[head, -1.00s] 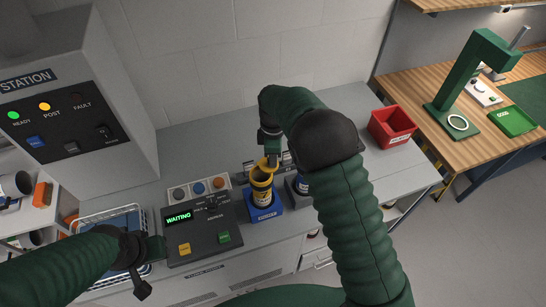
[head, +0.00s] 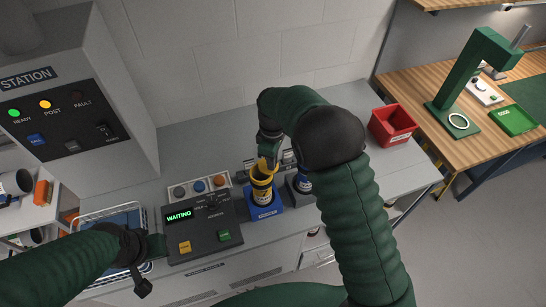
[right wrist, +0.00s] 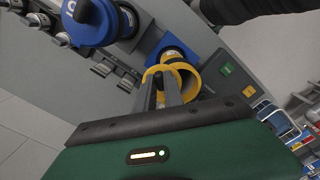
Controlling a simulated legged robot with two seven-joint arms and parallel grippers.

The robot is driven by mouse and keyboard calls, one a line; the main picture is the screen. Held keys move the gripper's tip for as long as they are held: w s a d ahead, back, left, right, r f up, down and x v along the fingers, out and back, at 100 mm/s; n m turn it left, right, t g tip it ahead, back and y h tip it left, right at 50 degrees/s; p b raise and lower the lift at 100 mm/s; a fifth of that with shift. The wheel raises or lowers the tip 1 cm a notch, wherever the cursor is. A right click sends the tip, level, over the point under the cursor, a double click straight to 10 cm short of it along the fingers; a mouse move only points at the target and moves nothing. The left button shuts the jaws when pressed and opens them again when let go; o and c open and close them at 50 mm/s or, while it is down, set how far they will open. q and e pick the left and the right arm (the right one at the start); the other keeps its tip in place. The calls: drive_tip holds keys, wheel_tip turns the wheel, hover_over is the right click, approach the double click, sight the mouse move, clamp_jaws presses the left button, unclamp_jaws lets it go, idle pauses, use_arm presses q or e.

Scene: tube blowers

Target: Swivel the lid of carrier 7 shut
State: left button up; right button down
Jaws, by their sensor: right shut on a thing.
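The yellow carrier (head: 262,189) stands upright in a blue holder (head: 264,212) beside the control box; I cannot read a 7 on it. In the right wrist view the carrier (right wrist: 188,78) shows its open round mouth, with its yellow lid (right wrist: 153,73) swung to one side. My right gripper (head: 269,158) is at the carrier's top. In the right wrist view its fingers (right wrist: 165,92) are shut on the yellow lid.
The control box (head: 200,228) reads WAITING. A second carrier in a grey holder (head: 302,197) stands close right, partly behind my right arm. A wire basket (head: 100,215) is left; a red bin (head: 392,124) is right.

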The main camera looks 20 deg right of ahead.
sight(261, 169)
drive_tip(key=m, duration=0.1)
drive_tip(key=s+a+m, duration=0.1)
drive_tip(key=m, duration=0.2)
drive_tip(key=shift+s+a+m, duration=0.2)
drive_tip(key=shift+a+m, duration=0.1)
drive_tip(key=shift+a, duration=0.05)
drive_tip(key=m, duration=0.1)
drive_tip(key=a+m, duration=0.1)
drive_tip(key=m, duration=0.1)
drive_tip(key=shift+s+a+p, duration=0.2)
drive_tip(key=shift+s+p, duration=0.05)
drive_tip(key=shift+p, duration=0.1)
drive_tip(key=shift+a+m, duration=0.45)
drive_tip(key=shift+m, duration=0.75)
drive_tip(key=shift+a, duration=0.1)
drive_tip(key=c, duration=1.4)
unclamp_jaws()
drive_tip(key=shift+s, duration=0.1)
drive_tip(key=shift+c, duration=0.2)
